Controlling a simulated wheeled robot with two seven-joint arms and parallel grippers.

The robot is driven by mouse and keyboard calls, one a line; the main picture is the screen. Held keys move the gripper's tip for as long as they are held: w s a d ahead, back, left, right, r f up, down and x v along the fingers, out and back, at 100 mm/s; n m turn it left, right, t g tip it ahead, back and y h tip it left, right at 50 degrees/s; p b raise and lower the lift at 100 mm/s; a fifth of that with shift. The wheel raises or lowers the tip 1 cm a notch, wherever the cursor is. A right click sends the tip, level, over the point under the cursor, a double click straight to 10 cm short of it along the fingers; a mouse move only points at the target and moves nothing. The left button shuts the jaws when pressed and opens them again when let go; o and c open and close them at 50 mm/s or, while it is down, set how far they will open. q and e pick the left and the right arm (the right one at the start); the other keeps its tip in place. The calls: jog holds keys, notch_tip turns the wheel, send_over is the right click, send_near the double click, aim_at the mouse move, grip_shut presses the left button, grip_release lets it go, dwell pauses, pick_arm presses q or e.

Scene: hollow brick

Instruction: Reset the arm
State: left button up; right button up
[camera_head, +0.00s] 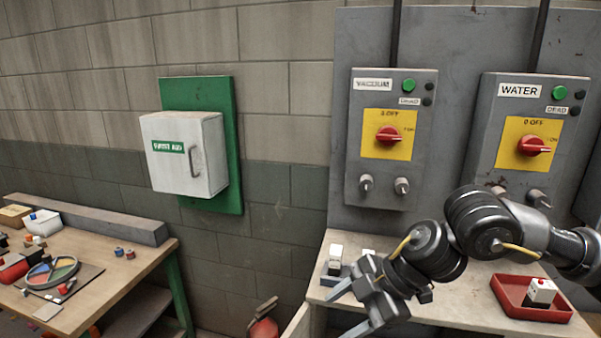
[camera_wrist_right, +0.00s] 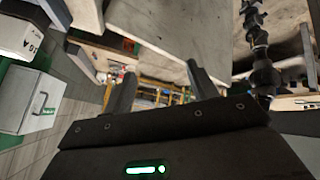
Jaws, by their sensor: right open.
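My right arm comes in from the right in the head view, bent in front of the grey panel. My right gripper (camera_head: 345,309) is at the left front of the workbench, with its fingers pointing left. It is open, and nothing is between the fingers. In the right wrist view the two fingers (camera_wrist_right: 161,88) stand apart with only background between them. A small white-topped block (camera_head: 335,256) stands on the bench just behind the gripper. Another white piece behind the gripper is partly hidden by it. My left gripper is not in view.
The workbench (camera_head: 460,290) holds a red tray (camera_head: 507,293) with a white block (camera_head: 541,290). VACUUM (camera_head: 361,185) and WATER (camera_head: 510,172) boxes with red knobs are behind. A white first-aid cabinet (camera_head: 170,175) hangs left. A cluttered wooden table (camera_head: 110,272) stands far left.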

jog(key=s+a+f+m+t+y, duration=0.25)
jog(key=a+t+y, duration=0.3)
jog(key=a, duration=0.55)
jog(key=d+f+m+t+h, duration=0.4)
jog(key=d+f+m+h, duration=0.4)
jog(key=d+f+m, duration=0.55)
jog(key=s+d+f+m+g+h, duration=0.2)
jog(key=s+d+f+g+h, duration=0.15)
jog(key=s+d+f, duration=0.5)
jog(key=s+d+f+m+g+h, duration=0.2)
jog(key=s+d+f+g, duration=0.3)
jog(key=s, duration=0.7)
notch_tip(320, 180, down, 30)
jog(key=s+b, duration=0.1)
jog(key=s, duration=0.2)
jog(key=s+d+f+g, duration=0.1)
jog(key=s+d+f, duration=0.2)
jog(key=s+f, duration=1.1)
jog(key=shift+s+d+f+b, duration=0.35)
jog(key=shift+s+b, duration=0.1)
jog(key=shift+s, duration=0.1)
jog(key=shift+o, duration=0.4)
